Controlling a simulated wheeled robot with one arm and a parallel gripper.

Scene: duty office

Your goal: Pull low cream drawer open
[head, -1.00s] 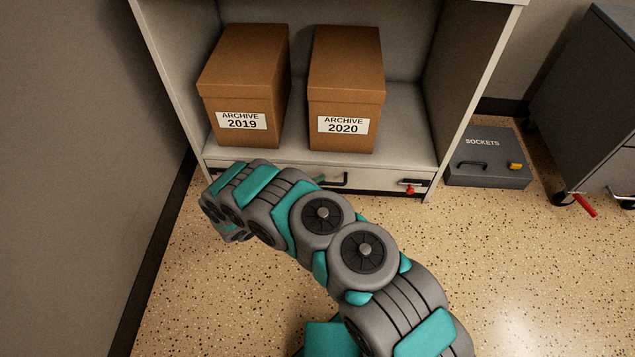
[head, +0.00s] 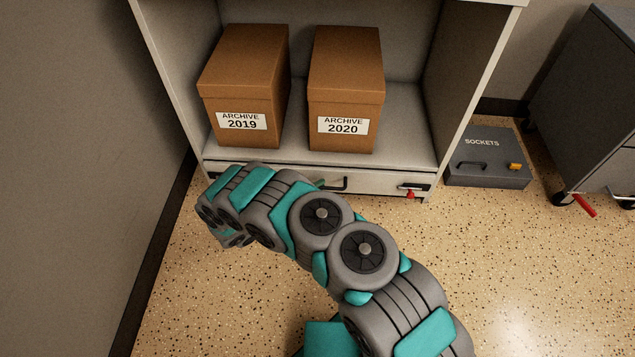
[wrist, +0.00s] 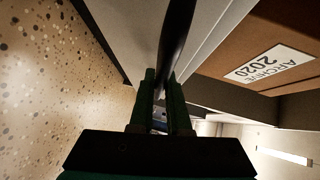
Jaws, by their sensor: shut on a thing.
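The low cream drawer (head: 375,182) is a wide, shallow front at the foot of the cream cabinet. It stands slightly out from the cabinet. Its dark bar handle (head: 344,184) shows in part at the middle of the front, beside my arm. My gripper (wrist: 166,92) is shut on the handle, which runs up as a dark bar (wrist: 178,35) between the green fingers in the wrist view. In the head view my arm hides most of the gripper and the drawer's left part. A black fitting with a red piece (head: 411,191) is at the drawer's right end.
Two brown archive boxes, 2019 (head: 243,90) and 2020 (head: 345,90), stand on the shelf above the drawer. A grey sockets case (head: 487,160) lies right of the cabinet, beyond it a dark wheeled cabinet (head: 590,100). A wall is close on the left. The speckled floor in front is clear.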

